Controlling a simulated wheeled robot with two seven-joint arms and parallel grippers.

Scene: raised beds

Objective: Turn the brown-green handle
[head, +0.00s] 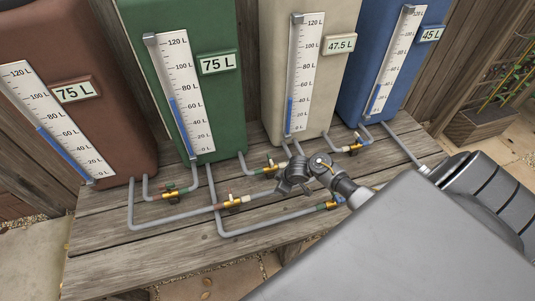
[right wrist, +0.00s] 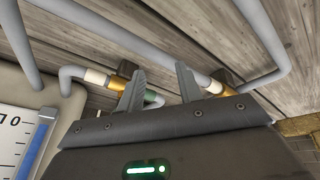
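The brown-green handle (head: 172,190) is on a small brass valve in the pipe between the brown tank (head: 75,95) and the green tank (head: 190,80), at the left of the bench. Reddish-brown and green bands mark its ends. I cannot make it out in the right wrist view. My right gripper (head: 283,187) is well to its right, above the bench and apart from the handle. In the right wrist view its two fingers (right wrist: 161,78) stand apart with nothing between them. My left gripper is not in view.
Other brass valves sit close by: a brown-cream one (head: 233,202), a green-cream one (head: 272,168), a green-blue one (head: 333,203) and a cream-blue one (head: 350,148). Grey pipes (head: 165,220) cross the wooden bench (head: 110,260). A cream tank (head: 330,70) and blue tank (head: 372,50) stand behind.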

